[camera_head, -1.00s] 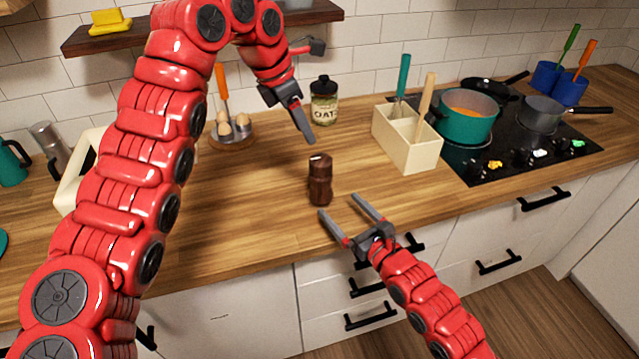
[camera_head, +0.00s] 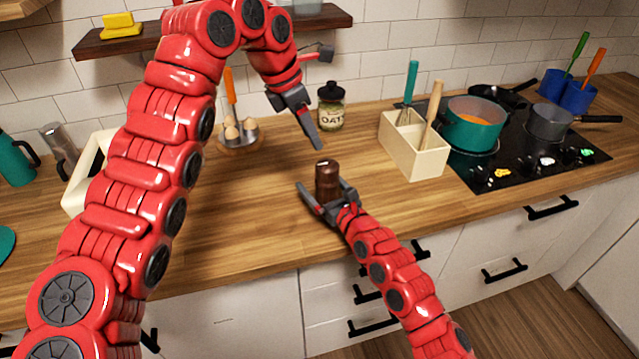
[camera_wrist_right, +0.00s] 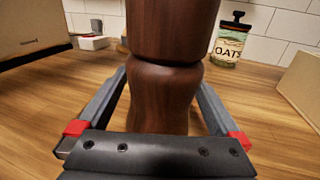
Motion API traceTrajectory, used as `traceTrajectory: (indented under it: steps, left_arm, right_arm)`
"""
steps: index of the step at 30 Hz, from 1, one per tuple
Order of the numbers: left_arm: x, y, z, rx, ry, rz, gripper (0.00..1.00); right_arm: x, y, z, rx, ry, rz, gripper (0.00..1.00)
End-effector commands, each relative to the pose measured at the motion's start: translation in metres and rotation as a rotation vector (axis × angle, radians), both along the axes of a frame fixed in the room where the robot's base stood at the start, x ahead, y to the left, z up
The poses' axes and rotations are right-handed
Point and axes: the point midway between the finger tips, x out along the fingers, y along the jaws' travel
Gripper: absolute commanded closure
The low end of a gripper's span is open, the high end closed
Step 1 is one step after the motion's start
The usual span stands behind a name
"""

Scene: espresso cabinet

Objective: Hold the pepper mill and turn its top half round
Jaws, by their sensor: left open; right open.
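The dark brown pepper mill (camera_head: 327,178) stands upright on the wooden counter near its front edge. In the right wrist view the mill (camera_wrist_right: 165,95) fills the middle, with a narrow waist between its top half and lower half. My right gripper (camera_head: 326,190) is open, with one finger on each side of the mill's lower half. In the right wrist view gaps show between the fingers and the wood. My left gripper (camera_head: 313,132) is above and behind the mill, pointing down, open and empty. Its fingers overlap in the head view.
An oats jar (camera_head: 331,108) stands behind the mill. A cream utensil box (camera_head: 416,155) is to the right, before the stove (camera_head: 530,150). An egg holder (camera_head: 238,138) is at the back left. The counter around the mill is clear.

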Motion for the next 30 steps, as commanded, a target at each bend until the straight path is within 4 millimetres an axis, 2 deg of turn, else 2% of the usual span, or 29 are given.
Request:
traceTrajectory:
  steps: [2,19,25,30]
  left_arm:
    - [0.0,0.0,0.0,0.0,0.0,0.0,0.5]
    - [0.0,0.0,0.0,0.0,0.0,0.0,0.5]
    - [0.0,0.0,0.0,0.0,0.0,0.0,0.5]
    - [0.0009,-0.0004,-0.0054,-0.011,-0.006,-0.02,0.19]
  right_arm:
    - [0.0,-0.0001,0.0,0.0,0.0,0.0,0.0]
    - [-0.0003,-0.0002,0.0002,0.0,0.0,0.0,1.0]
    - [-0.0003,-0.0001,0.0003,0.0,0.0,0.0,1.0]
    - [-0.0003,-0.0001,0.0002,0.0,0.0,0.0,1.0]
